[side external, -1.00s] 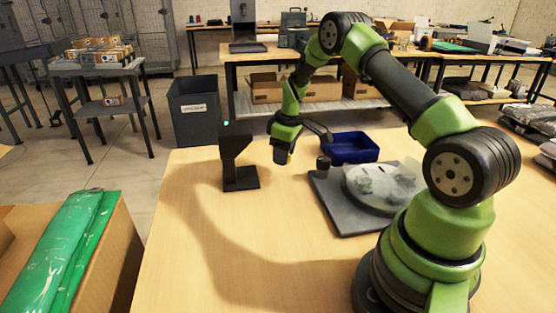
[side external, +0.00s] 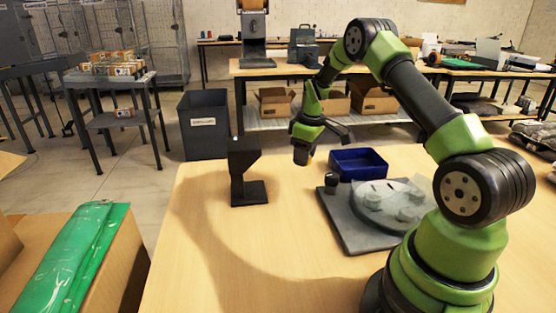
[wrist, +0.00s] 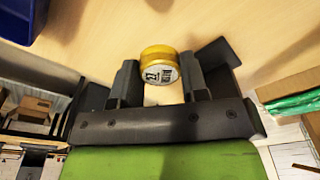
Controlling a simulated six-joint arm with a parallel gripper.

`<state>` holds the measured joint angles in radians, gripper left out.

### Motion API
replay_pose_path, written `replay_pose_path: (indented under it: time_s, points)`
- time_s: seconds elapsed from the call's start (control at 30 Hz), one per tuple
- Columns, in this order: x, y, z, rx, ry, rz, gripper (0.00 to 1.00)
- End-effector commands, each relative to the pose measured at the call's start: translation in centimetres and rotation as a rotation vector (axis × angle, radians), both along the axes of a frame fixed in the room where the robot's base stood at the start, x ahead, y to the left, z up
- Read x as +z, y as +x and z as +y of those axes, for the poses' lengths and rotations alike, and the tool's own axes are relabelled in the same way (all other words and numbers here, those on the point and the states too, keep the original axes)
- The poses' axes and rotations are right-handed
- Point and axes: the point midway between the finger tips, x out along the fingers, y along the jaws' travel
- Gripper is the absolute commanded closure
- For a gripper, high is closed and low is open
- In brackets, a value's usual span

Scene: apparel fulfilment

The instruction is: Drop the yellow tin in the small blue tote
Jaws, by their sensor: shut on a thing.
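The yellow tin (wrist: 158,54) is held between the two dark fingers of my gripper (wrist: 159,78) in the wrist view, its printed white and black label facing the camera. In the side view my gripper (side external: 303,156) points down above the wooden table, left of the small blue tote (side external: 358,166).
A black stand (side external: 247,178) is on the table left of my gripper. A grey plate with a round fixture (side external: 345,222) lies in front of the tote, with a small dark knob at its corner. The table's front left is clear. A dark grey bin (side external: 203,125) stands on the floor behind.

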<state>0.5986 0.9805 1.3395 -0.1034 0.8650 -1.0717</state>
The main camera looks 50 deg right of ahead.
Motion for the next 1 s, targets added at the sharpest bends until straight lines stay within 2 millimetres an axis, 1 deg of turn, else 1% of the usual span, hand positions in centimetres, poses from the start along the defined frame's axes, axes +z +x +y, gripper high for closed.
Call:
replay_pose_path:
  time_s: [0.17,0.2,0.27,0.4,0.53,0.6,0.73,0.83,1.0]
  points:
    - [0.1,-0.3,-5.1,-0.269,0.002,0.008,0.82]
    - [0.1,-0.7,-6.6,-0.353,0.004,0.011,0.82]
    - [0.2,-1.3,-8.7,-0.48,0.004,0.017,0.82]
    - [0.5,-3.6,-13.2,-0.786,0.001,0.023,0.82]
    - [0.8,-6.2,-16.6,-1.061,-0.003,0.021,0.82]
    - [1.0,-7.6,-17.9,-1.191,-0.004,0.016,0.82]
    - [1.3,-9.7,-19.5,-1.376,-0.004,0.008,0.82]
    - [1.5,-10.6,-20.2,-1.461,-0.004,0.001,0.82]
    - [1.1,-11.1,-20.5,-1.507,-0.004,0.0,0.82]
